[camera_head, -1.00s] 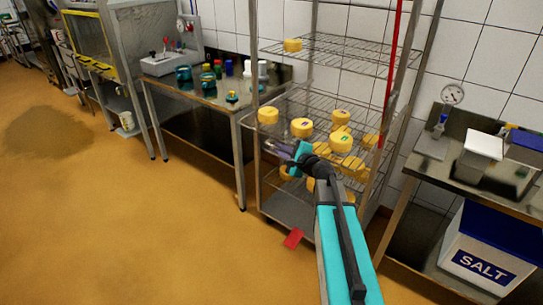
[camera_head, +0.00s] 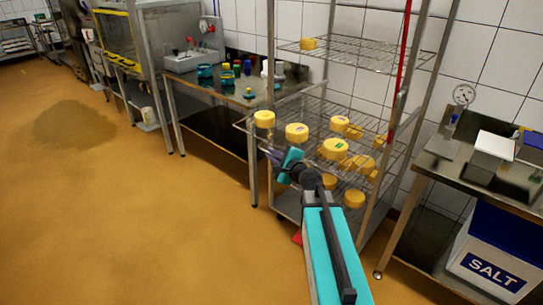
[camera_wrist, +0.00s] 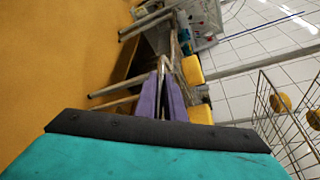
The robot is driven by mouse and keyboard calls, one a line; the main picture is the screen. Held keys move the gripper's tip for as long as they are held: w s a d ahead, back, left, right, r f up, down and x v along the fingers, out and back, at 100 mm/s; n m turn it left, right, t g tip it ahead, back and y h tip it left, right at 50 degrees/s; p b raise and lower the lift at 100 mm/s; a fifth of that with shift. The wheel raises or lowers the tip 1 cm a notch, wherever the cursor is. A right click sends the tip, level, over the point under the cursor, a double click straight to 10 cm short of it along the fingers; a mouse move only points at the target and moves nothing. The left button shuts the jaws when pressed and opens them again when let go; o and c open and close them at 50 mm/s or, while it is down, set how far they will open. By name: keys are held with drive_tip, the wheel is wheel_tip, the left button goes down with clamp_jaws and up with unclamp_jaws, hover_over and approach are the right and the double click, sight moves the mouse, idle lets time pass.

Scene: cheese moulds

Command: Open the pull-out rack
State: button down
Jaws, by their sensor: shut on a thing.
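The pull-out rack (camera_head: 314,116) is a wire shelf at mid height in a metal frame. It carries several yellow cheese rounds, and its front edge sticks out past the frame's front posts. My gripper (camera_head: 274,156) is at the rack's front edge, with its purple fingers shut on the front bar. In the wrist view, the fingers (camera_wrist: 166,97) are closed around a thin metal bar, with yellow cheeses (camera_wrist: 193,69) just beyond. The exact contact is small and partly hidden by the fingers.
A steel table (camera_head: 225,85) with jars and bottles stands left of the frame. An upper wire shelf (camera_head: 365,55) holds one cheese (camera_head: 308,44). A steel counter (camera_head: 475,175) and a SALT box (camera_head: 490,262) stand at right.

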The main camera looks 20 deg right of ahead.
drive_tip(key=shift+s+d+f, duration=0.15)
drive_tip(key=c, duration=1.8)
unclamp_jaws()
drive_tip(key=shift+c, duration=0.2)
drive_tip(key=shift+s, duration=0.2)
drive_tip(key=v, duration=0.3)
drive_tip(key=shift+s+p, duration=0.25)
drive_tip(key=shift+p, duration=0.15)
drive_tip(key=p+v, duration=0.1)
drive_tip(key=p, duration=0.2)
drive_tip(key=p+v, duration=0.1)
drive_tip(key=p, duration=0.2)
drive_tip(key=shift+f+p, duration=0.1)
drive_tip(key=shift+p, duration=0.2)
